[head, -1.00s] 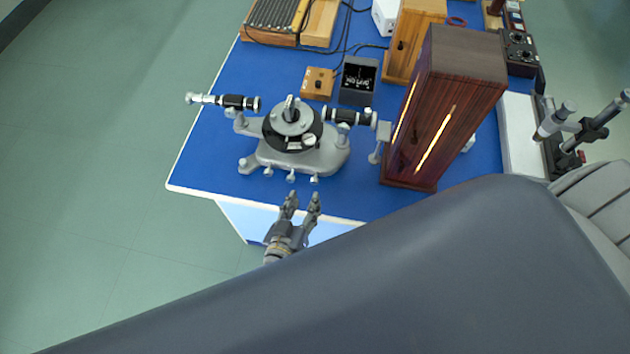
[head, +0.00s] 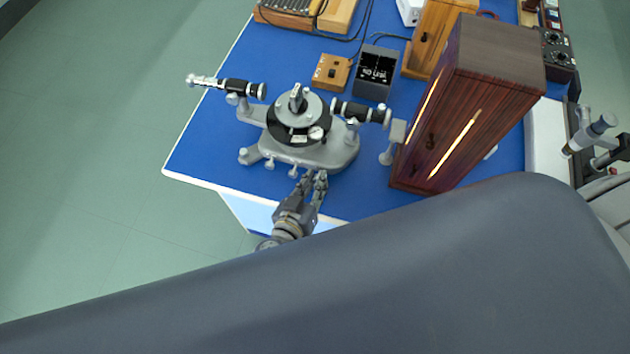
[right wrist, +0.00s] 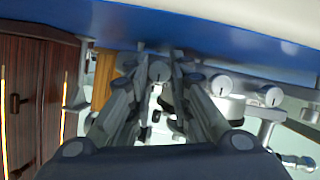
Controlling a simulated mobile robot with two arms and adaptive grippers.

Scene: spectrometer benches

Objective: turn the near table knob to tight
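The grey spectrometer (head: 335,155) stands on the blue bench, with several small knobs along its front edge. My right gripper (head: 314,178) is at the rightmost front knob, which it hides in the head view. In the right wrist view, that round grey knob (right wrist: 160,72) with a dark index line lies between the fingertips of my right gripper (right wrist: 159,62). The fingers appear closed on its sides; contact is hard to see. Two similar knobs, a middle one (right wrist: 221,85) and a farther one (right wrist: 270,97), stand free beside it. My left gripper is not in view.
A tall dark wooden cabinet (head: 470,110) with a glowing slit stands close to the right.

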